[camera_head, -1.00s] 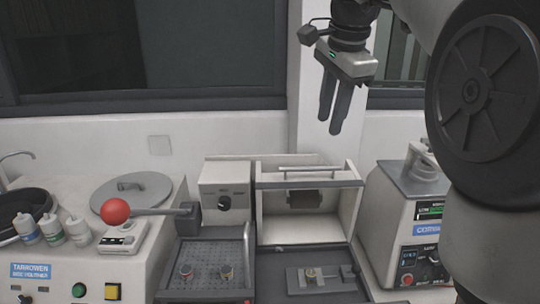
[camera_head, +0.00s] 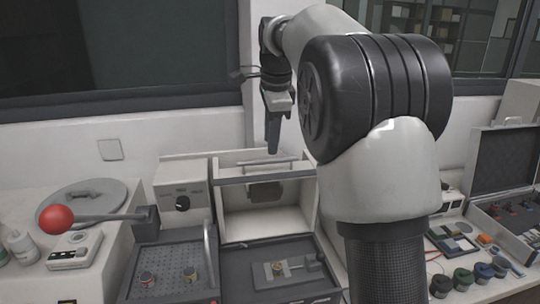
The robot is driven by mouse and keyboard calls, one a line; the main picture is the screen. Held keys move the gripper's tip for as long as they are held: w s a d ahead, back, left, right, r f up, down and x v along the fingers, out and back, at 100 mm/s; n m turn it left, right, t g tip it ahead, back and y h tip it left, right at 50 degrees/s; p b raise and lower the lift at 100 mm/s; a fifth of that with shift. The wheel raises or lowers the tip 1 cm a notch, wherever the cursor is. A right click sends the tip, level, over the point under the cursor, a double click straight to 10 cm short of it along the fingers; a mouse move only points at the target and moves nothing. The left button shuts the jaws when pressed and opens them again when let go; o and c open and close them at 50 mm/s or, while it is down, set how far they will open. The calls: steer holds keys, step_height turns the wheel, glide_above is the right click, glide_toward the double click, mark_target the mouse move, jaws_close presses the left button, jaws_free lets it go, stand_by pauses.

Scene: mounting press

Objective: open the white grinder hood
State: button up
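The white grinder hood (camera_head: 234,188) is a boxy housing in the middle of the bench. A silver bar handle (camera_head: 268,162) runs along its top. Its front face stands open to view, and a dark part (camera_head: 264,191) shows inside. My gripper (camera_head: 273,151) points down at the top of the hood, with its fingertips just above or behind the handle in the picture. I cannot tell whether they touch it. The fingers overlap from this side, so the gap between them is hidden. My arm covers the area right of the hood.
A perforated grey tray (camera_head: 172,262) and a dark plate with a small fixture (camera_head: 282,270) lie in front. A red ball-ended lever (camera_head: 56,219) sticks out at left. An open case (camera_head: 505,190) and several dark-capped jars (camera_head: 463,278) stand at right. The wall is close behind.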

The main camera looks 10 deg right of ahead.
glide_above(270, 174)
steer(key=x, duration=0.2)
steer(key=s+x, duration=0.1)
steer(key=x, duration=0.1)
steer(key=shift+f, duration=0.55)
jaws_close()
